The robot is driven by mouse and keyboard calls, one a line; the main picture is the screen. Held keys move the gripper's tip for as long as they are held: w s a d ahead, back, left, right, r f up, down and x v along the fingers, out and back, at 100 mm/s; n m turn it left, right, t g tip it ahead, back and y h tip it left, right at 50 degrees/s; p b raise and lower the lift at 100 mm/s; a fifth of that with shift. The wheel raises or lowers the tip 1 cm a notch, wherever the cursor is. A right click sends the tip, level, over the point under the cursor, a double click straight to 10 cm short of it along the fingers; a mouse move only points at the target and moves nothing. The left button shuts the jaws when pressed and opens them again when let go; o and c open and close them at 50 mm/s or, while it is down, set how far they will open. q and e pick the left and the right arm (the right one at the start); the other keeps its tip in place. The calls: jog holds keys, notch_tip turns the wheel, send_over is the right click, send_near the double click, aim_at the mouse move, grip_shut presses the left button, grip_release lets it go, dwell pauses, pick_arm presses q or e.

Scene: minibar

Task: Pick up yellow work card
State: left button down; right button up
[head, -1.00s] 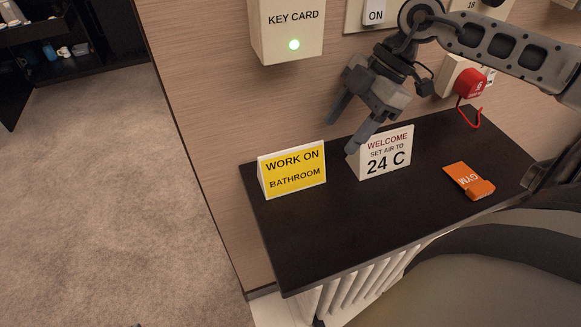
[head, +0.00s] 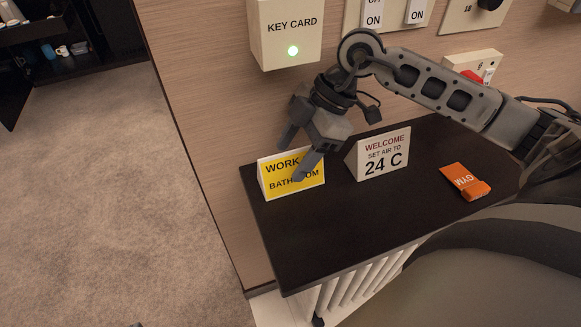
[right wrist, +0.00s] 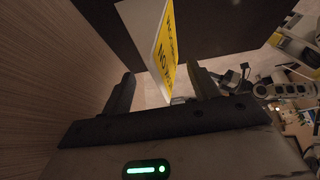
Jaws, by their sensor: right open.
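The yellow work card (head: 277,184), a white-edged tent card reading "WORK ON BATHROOM", stands upright at the left end of the dark shelf. My right gripper (head: 290,160) is open above it, with one finger in front of the card's face and the other behind, toward the wall. In the right wrist view the card (right wrist: 166,50) shows edge-on between and beyond the two open fingers (right wrist: 160,92). Nothing is held. My left gripper is not in view.
A white welcome card (head: 380,155) stands to the right on the shelf (head: 340,225). An orange gym tag (head: 466,182) lies further right. The key card box (head: 286,35) and switches are on the wall behind. The shelf front is clear.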

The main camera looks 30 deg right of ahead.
jog(key=shift+x, duration=1)
jog(key=shift+f, duration=0.2)
jog(key=c, duration=1)
